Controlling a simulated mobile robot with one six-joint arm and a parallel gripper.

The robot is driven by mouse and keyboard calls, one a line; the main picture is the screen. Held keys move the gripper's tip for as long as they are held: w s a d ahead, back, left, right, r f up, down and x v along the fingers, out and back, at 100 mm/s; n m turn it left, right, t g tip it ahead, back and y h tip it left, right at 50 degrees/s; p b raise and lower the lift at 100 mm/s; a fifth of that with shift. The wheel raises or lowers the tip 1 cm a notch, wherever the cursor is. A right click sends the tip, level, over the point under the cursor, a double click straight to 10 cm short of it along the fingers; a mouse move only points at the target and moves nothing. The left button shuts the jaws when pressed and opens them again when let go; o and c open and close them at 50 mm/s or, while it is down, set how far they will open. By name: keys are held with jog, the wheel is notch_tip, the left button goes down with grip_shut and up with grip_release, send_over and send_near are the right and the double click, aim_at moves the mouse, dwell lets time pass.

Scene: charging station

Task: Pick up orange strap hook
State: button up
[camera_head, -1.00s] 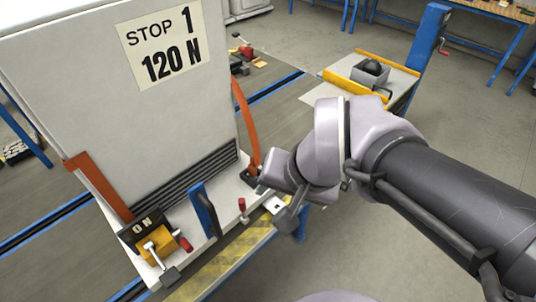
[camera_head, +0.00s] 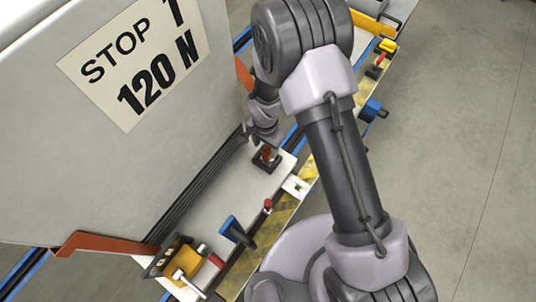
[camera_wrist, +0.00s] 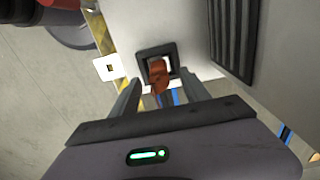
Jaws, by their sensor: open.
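The orange strap hook (camera_wrist: 157,72) shows in the wrist view as an orange-brown piece at a black square socket (camera_wrist: 145,57) on the white ledge. It lies just ahead of my gripper and roughly between the lines of its two fingers. In the head view, a small orange part of the hook (camera_head: 267,153) shows at the black socket, just below my gripper. My gripper (camera_wrist: 160,90) is open and empty, with its fingers spread on either side. In the head view the fingertips of my gripper (camera_head: 264,136) are hard to make out.
A large white cabinet (camera_head: 130,160) marked "STOP 1 120 N" stands close on the left. Along the ledge are a blue lever (camera_head: 236,231), a red-topped pin (camera_head: 267,206) and a yellow switch box (camera_head: 179,258). Open floor (camera_head: 450,130) lies to the right.

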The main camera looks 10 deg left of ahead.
aim_at(267, 151)
jog(key=f+b, duration=0.1)
jog(key=f, duration=0.2)
jog(key=f+b, duration=0.1)
jog(key=f, duration=0.3)
jog(key=shift+w+d, duration=0.15)
jog(key=shift+d, duration=0.05)
jog(key=shift+r, duration=0.2)
jog(key=shift+c, duration=0.4)
grip_shut()
